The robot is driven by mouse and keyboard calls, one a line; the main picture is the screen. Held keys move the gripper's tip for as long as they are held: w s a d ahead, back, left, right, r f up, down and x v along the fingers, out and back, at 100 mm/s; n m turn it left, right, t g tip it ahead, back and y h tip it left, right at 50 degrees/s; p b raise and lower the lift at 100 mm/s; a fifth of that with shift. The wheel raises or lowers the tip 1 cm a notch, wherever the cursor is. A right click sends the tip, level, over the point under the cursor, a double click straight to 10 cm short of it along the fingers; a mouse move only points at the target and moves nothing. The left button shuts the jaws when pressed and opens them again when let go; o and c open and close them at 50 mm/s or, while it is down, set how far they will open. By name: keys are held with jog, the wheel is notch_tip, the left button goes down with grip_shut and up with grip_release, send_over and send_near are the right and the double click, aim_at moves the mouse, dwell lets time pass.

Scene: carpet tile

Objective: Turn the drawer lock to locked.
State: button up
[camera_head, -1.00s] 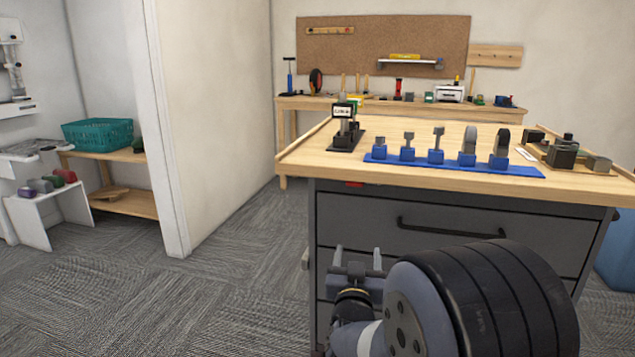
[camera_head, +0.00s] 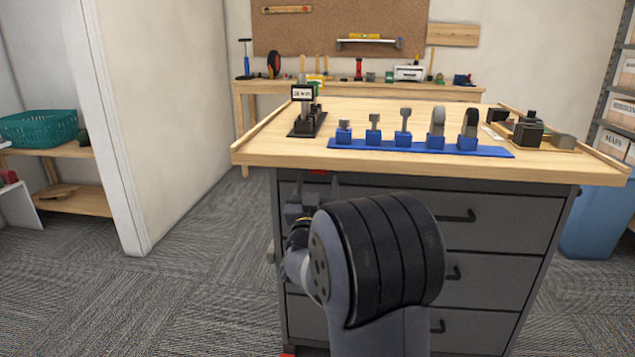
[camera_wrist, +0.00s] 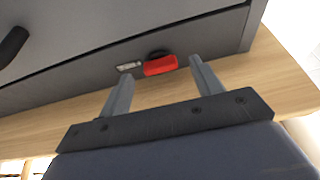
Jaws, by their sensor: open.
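The drawer lock (camera_wrist: 160,65) is a red bar-shaped knob on the grey drawer front, with a small printed label beside it in the wrist view. A sliver of red (camera_head: 318,172) shows under the tabletop edge in the head view. My gripper (camera_wrist: 161,71) is open, its two fingers pointing at the drawer front, one on each side of the red knob in the picture. I cannot tell whether they touch it. In the head view my gripper (camera_head: 316,188) is in front of the upper left of the grey drawer cabinet (camera_head: 500,280), partly hidden by my arm.
The wooden tabletop (camera_head: 270,150) overhangs the cabinet close to my gripper. On it stand a blue rack (camera_head: 420,148) of several tools, a small stand with a sign (camera_head: 305,115) and dark blocks (camera_head: 528,130). A drawer handle (camera_wrist: 12,45) sticks out nearby. Carpet at left is clear.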

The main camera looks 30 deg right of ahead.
jog(key=shift+x, duration=0.8)
jog(key=c, duration=1)
jog(key=shift+n, duration=0.3)
jog(key=n+y, duration=0.1)
jog(key=n, duration=0.2)
jog(key=n+t+y+b, duration=0.1)
jog(key=n+y, duration=0.1)
jog(key=n, duration=0.1)
jog(key=shift+s+d, duration=0.15)
jog(key=shift+d, duration=0.1)
jog(key=n+y, duration=0.1)
jog(key=n, duration=0.1)
jog(key=n+y+b, duration=0.1)
jog(key=n+y, duration=0.1)
jog(key=n, duration=0.1)
jog(key=shift+s+d+r+n, duration=0.1)
jog(key=shift+r+n, duration=0.05)
jog(key=shift+n, duration=0.45)
